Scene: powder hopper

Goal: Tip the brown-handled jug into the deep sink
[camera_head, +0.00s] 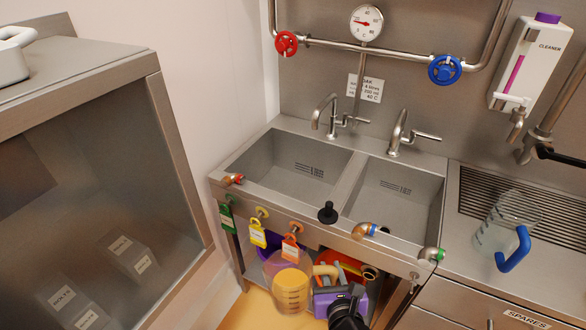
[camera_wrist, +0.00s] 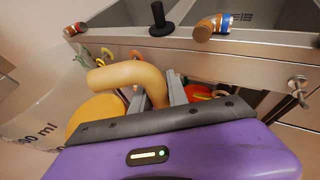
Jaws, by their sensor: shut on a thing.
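The brown-handled jug (camera_head: 291,298) is clear, with a tan handle (camera_head: 326,270) and what looks like yellow-orange contents. It is roughly upright in front of the sink unit, below the rim. My gripper (camera_head: 324,284) is shut on the handle, which also shows between the fingers in the wrist view (camera_wrist: 155,88). The jug's body (camera_wrist: 45,118) shows at the left there, partly hidden by my purple gripper housing. The sink unit has a left basin (camera_head: 290,165) and a right basin (camera_head: 392,200), both apparently empty. I cannot tell which is the deep one.
Two taps (camera_head: 330,115) stand behind the basins. A black plug (camera_head: 327,212) stands on the front rim by the divider. Coloured tags (camera_head: 258,235) and pipe ends (camera_head: 368,230) line the front. A blue-handled jug (camera_head: 500,228) is on the right drainer. A steel cabinet (camera_head: 160,130) stands left.

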